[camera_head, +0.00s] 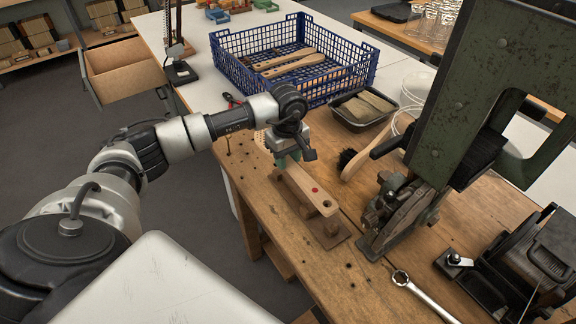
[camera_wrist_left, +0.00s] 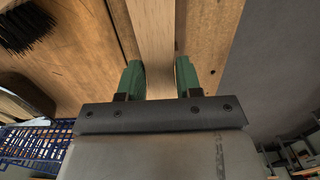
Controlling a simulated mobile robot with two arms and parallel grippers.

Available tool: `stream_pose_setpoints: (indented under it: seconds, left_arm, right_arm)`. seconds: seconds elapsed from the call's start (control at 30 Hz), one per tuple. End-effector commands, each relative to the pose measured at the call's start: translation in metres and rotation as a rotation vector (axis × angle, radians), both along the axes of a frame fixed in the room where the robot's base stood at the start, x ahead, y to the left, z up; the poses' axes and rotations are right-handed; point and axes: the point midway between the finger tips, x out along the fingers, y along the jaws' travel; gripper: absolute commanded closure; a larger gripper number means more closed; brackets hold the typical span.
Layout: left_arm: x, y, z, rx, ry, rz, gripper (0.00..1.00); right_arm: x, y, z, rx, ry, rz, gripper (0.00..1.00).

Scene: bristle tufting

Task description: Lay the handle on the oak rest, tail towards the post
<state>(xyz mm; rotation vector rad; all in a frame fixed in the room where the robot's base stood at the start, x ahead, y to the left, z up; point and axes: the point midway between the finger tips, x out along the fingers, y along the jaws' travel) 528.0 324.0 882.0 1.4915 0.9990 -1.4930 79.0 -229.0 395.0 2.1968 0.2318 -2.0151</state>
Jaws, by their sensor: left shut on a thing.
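The pale wooden handle (camera_head: 308,190) has a red dot and a hole near its near end. My left gripper (camera_head: 288,157) is shut on it; the jaws hide its far part. In the left wrist view the handle (camera_wrist_left: 153,35) runs between the green fingers (camera_wrist_left: 159,80). I cannot make out the post clearly. My right gripper is not in view.
A brush with black bristles (camera_head: 348,160) lies right of the handle. A green machine (camera_head: 440,90) stands over the bench at right. A blue crate (camera_head: 345,95) holds handles, behind a dark tray (camera_head: 364,108). A wrench (camera_head: 425,296) lies near the front.

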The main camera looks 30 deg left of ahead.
Motion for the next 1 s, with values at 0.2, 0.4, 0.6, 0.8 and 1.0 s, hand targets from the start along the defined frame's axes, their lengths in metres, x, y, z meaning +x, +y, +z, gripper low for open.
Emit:
stream_pose_setpoints:
  seconds: [0.2, 0.4, 0.6, 0.8, 1.0]
  left_arm:
    - [0.001, -0.001, -0.02, -0.001, 0.004, 0.0, 0.91]
    - [0.001, 0.0, -0.041, 0.0, 0.0, 0.0, 0.91]
    - [0.001, 0.0, -0.041, 0.001, -0.001, 0.0, 0.91]
    - [0.001, 0.0, -0.043, 0.0, -0.001, 0.0, 0.52]
    - [0.001, 0.0, -0.043, 0.0, 0.0, 0.0, 0.4]
  right_arm:
    - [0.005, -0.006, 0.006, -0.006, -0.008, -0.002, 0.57]
    - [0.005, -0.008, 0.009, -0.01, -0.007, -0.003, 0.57]
    - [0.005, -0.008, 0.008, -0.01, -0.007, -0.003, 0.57]
    - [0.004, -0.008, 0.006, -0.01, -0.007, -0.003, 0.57]
    - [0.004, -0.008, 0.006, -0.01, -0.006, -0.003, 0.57]
